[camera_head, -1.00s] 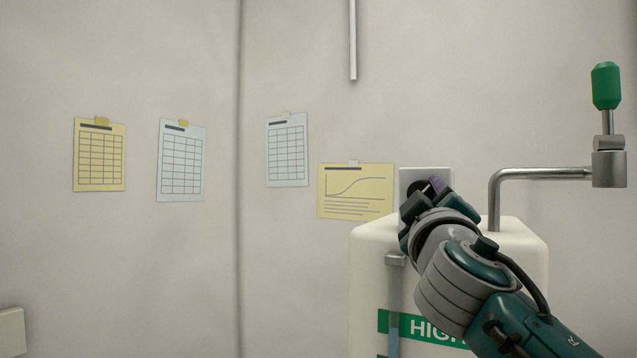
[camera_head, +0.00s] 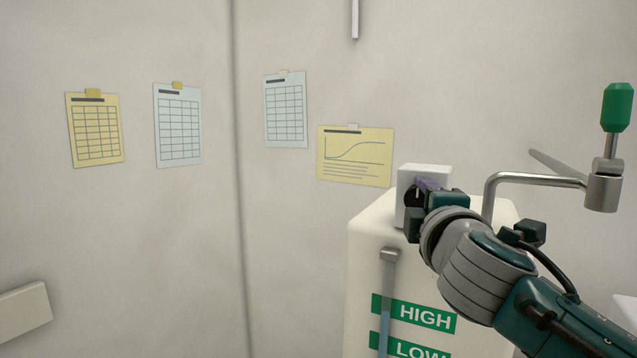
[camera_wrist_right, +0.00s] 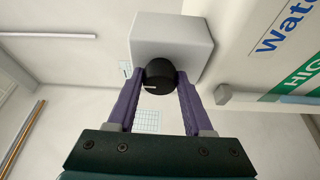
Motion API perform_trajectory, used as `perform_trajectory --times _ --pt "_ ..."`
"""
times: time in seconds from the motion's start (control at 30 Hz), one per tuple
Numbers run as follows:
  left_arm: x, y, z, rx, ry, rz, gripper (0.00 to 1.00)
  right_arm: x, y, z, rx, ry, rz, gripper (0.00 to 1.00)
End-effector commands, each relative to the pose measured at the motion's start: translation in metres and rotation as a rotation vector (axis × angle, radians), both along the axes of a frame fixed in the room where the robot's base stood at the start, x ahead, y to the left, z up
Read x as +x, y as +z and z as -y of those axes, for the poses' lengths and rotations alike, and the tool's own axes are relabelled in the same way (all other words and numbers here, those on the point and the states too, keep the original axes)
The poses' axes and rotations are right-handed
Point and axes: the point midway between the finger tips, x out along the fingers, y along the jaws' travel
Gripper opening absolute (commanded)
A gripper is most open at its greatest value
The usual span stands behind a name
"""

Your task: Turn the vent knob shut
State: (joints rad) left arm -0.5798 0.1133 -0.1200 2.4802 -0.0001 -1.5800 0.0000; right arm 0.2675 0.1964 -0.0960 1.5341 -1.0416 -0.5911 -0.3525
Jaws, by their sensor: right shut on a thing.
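The vent knob is a small black round knob (camera_wrist_right: 158,76) with a white pointer line, on the front of a white box (camera_wrist_right: 172,38). In the right wrist view the purple fingers of my right gripper (camera_wrist_right: 162,82) stand on either side of the knob and are shut on it. The pointer line lies roughly level across the picture. In the head view my right gripper (camera_head: 424,188) is at the white box (camera_head: 428,170), and the knob (camera_head: 411,196) shows only as a dark part beside the fingers. My left gripper is not in view.
A white tank (camera_head: 367,250) with green HIGH and LOW labels and a level tube (camera_head: 386,290) stands below the box. A bent metal pipe (camera_head: 535,179) with a green handle (camera_head: 617,107) is to the right. Paper sheets hang on the wall at left.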

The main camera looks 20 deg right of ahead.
Motion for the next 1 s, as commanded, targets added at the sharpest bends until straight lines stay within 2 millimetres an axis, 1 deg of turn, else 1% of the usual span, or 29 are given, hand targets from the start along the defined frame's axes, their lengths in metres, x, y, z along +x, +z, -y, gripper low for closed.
perform_trajectory --times 0.03,0.1,0.6,0.63,0.87,1.0 --pt "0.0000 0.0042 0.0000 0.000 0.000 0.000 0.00 -0.0001 0.0032 0.0003 -0.010 -0.001 -0.007 0.00" --pt "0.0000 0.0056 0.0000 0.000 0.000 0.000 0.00 0.0000 0.0026 0.0003 -0.016 -0.001 -0.016 0.00" --pt "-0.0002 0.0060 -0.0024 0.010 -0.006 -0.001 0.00 -0.0001 0.0009 0.0005 -0.028 -0.002 -0.028 0.00" --pt "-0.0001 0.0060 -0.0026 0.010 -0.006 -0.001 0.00 -0.0001 0.0009 0.0005 -0.028 -0.002 -0.029 0.54" --pt "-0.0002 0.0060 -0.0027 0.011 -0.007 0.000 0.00 0.0000 0.0006 0.0005 -0.026 -0.001 -0.028 0.80" --pt "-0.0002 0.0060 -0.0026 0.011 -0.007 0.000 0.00 -0.0001 0.0004 0.0003 -0.026 -0.001 -0.029 0.81"
